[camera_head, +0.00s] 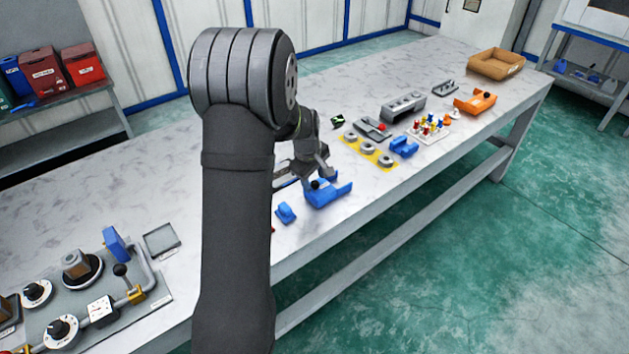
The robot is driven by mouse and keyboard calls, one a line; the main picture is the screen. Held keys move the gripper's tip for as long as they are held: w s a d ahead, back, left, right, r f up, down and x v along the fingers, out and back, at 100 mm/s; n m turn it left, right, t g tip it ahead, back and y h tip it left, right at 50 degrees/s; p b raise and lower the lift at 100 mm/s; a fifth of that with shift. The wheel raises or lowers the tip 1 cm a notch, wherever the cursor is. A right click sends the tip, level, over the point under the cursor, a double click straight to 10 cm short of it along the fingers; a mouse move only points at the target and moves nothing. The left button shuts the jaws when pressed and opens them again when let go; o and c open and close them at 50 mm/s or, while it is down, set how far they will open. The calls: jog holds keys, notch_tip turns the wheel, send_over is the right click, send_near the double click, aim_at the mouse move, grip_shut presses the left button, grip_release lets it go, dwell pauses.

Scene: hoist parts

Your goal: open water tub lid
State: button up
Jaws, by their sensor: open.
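No water tub or lid can be told for certain in the head view; part of the table is hidden behind my arm. My gripper (318,177) is at the middle of the table, pointing down just above or at a blue cradle-shaped part (331,193) with a black ball knob (315,184). Its jaws look open, with nothing seen between them. Whether they touch the blue part cannot be told. A grey and blue edge (285,182) shows between my arm and the gripper, mostly hidden.
A small blue block (286,213) lies near the front edge. A yellow plate with grey rings (367,149), a blue part (404,147), an orange part (475,102) and a brown tray (496,64) lie rightward. A panel with knobs (90,305) stands at left, beside a grey tray (161,240).

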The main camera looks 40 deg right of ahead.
jog(key=shift+d+f, duration=0.15)
jog(key=shift+f, duration=0.5)
grip_shut()
jog(key=d, duration=0.7)
grip_release()
